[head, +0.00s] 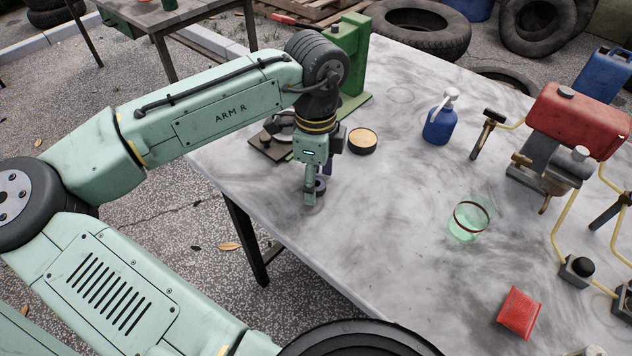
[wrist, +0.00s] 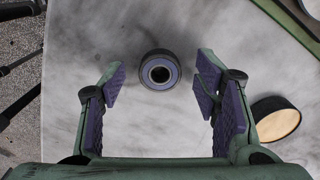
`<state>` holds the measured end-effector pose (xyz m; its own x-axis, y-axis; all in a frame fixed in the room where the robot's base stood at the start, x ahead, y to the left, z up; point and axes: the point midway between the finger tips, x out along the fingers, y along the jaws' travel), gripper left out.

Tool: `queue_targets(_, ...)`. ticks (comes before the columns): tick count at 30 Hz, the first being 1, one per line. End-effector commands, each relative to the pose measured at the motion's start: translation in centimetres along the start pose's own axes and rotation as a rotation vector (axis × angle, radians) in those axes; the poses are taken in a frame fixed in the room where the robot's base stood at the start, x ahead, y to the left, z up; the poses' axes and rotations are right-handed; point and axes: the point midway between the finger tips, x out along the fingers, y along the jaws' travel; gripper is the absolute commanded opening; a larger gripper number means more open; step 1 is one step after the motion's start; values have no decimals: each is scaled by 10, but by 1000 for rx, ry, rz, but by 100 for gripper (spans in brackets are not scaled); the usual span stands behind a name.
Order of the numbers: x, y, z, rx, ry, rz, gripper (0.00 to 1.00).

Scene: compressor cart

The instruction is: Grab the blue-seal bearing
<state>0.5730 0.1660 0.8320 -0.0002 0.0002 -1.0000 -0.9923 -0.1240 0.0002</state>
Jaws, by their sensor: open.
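The blue-seal bearing (wrist: 160,70) is a short dark ring with a bluish-purple face and a dark central hole. It sits on the marbled tabletop, face up in the wrist view. My gripper (wrist: 160,86) is open and empty, its purple-padded fingers to either side. The bearing lies between the fingertips, towards the top of the picture, with clear gaps on both sides. In the head view my gripper (head: 312,192) points down near the table's left edge. The bearing (head: 320,187) is partly hidden there behind the fingers.
A dark round tin with a tan top (head: 362,139) stands close by, right of my gripper in the wrist view (wrist: 276,120). A green stand (head: 352,60) is behind. A blue pump bottle (head: 439,122), glass (head: 470,217) and red compressor (head: 577,118) stand right. The centre is clear.

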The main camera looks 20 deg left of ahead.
Motion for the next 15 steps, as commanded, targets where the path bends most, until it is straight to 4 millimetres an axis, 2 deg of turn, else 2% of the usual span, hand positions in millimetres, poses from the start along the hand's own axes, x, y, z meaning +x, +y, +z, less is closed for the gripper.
queue_targets(6, 1, 0, 0, 0, 0, 0, 56)
queue_targets(15, 1, 0, 0, 0, 0, -1, 36)
